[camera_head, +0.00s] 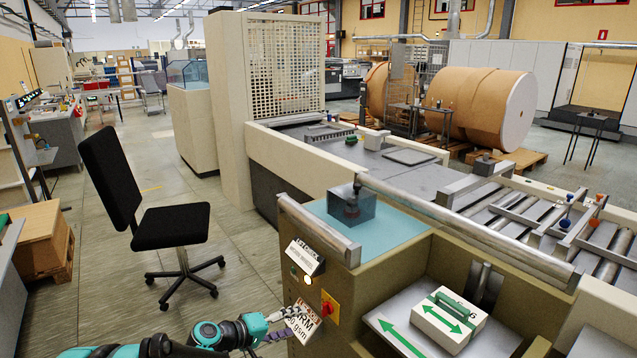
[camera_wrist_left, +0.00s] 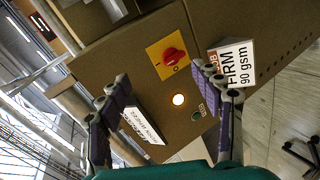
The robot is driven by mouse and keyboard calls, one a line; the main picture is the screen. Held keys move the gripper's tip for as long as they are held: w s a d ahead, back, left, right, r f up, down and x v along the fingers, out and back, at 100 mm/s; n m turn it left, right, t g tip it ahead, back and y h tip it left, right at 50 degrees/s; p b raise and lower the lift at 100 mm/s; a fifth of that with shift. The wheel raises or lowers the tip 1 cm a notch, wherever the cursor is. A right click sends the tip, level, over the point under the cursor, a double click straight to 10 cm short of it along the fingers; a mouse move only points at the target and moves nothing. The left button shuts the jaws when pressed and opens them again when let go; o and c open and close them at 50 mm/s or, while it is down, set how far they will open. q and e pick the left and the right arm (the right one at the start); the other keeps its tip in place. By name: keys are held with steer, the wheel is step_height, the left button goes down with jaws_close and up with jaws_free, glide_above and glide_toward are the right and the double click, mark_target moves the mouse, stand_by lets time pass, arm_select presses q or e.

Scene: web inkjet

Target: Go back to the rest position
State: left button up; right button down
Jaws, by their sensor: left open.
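My left gripper (camera_head: 292,322) is in front of the beige machine's side panel at the bottom of the head view. In the left wrist view, its two purple-grey fingers (camera_wrist_left: 172,92) stand wide apart with nothing between them. Behind them is the panel with a red knob on a yellow plate (camera_wrist_left: 168,56), a lit lamp (camera_wrist_left: 178,99) and a green button (camera_wrist_left: 196,116). A white "FIRM 90 gsm" sign (camera_wrist_left: 235,66) is by the right finger. I cannot tell whether that finger touches it. My right gripper is out of view.
A black office chair (camera_head: 172,226) stands left of the machine, with open floor (camera_head: 110,315) around it. A grey tray (camera_head: 395,322) holds a white block with a green strap (camera_head: 448,318). Large brown paper rolls (camera_head: 482,103) stand at the back right.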

arm_select(q)
steer(key=s+a+r+m+y, duration=0.1)
steer(key=s+a+y, duration=0.2)
steer(key=s, duration=0.6)
steer(key=s+a+r+m+y, duration=0.2)
steer(key=s+a+y, duration=0.2)
steer(key=s, duration=0.6)
steer(key=s+a+r+m+g+y, duration=0.1)
steer(key=s+a+m+y, duration=0.1)
steer(key=s, duration=0.7)
steer(key=shift+s+a+r+y, duration=0.3)
steer(key=shift+s+a+y, duration=0.05)
steer(key=shift+a+y, duration=0.4)
steer(key=shift+c, duration=0.4)
